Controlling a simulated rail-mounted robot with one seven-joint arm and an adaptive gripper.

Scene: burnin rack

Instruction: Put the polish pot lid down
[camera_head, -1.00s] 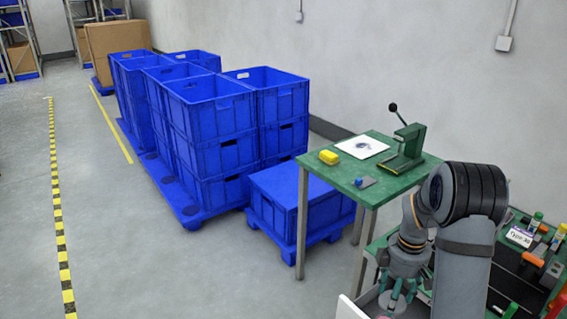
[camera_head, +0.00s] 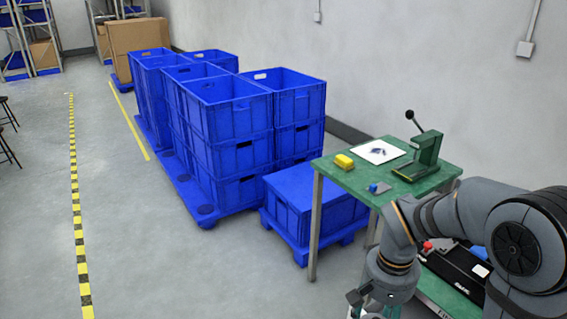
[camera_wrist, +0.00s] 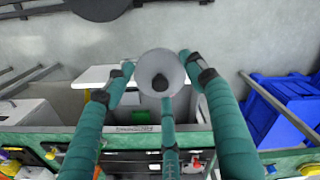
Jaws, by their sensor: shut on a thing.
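The polish pot lid (camera_wrist: 160,64) is a round pale grey disc with a dark knob at its middle, in the centre of the wrist view. My gripper (camera_wrist: 158,78) has teal fingers closed around the lid's rim from both sides, with another finger below it. The lid is held up, apart from any surface I can make out. In the head view my gripper (camera_head: 374,303) is at the bottom edge, mostly cut off, and the lid cannot be made out clearly there. No pot can be identified with certainty.
Open floor lies further left. A green-edged bench (camera_wrist: 40,139) with tools crosses the lower wrist view.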

